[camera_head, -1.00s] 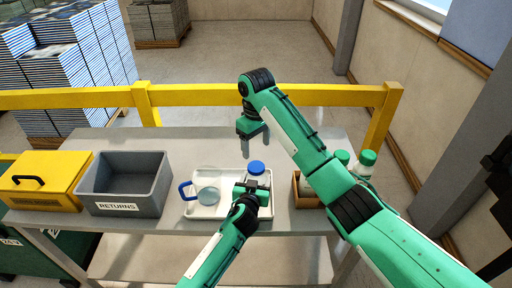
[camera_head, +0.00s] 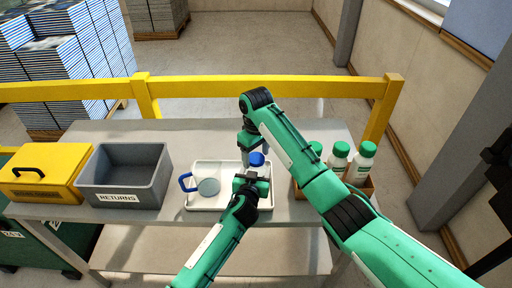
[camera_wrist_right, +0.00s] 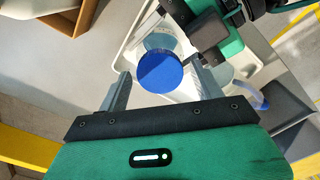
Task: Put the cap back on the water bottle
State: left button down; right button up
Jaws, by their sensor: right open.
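The water bottle (camera_wrist_right: 168,41) is clear and stands at the right side of the white tray (camera_head: 201,168). The blue cap (camera_head: 256,159) sits on its top; whether it is fully seated I cannot tell. My left gripper (camera_head: 251,181) is shut on the bottle's body, from the front. My right gripper (camera_head: 251,151) is at the cap, coming from above and behind. In the right wrist view its fingers are open, one on each side of the blue cap (camera_wrist_right: 160,72), with gaps visible. The bottle's lower part is mostly hidden by my left gripper.
A clear jug with a blue handle (camera_head: 186,182) is on the tray's left part. A grey RETURNS bin (camera_head: 117,198) and a yellow case (camera_head: 40,180) stand left. Several green-capped bottles (camera_head: 338,158) stand in a brown crate at right, partly behind my right arm. A yellow rail (camera_head: 200,89) runs behind.

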jog(key=shift+f, duration=0.1)
jog(key=c, duration=1)
jog(key=o, duration=1.1)
jog(key=shift+o, duration=0.2)
notch_tip(320, 180, up, 12)
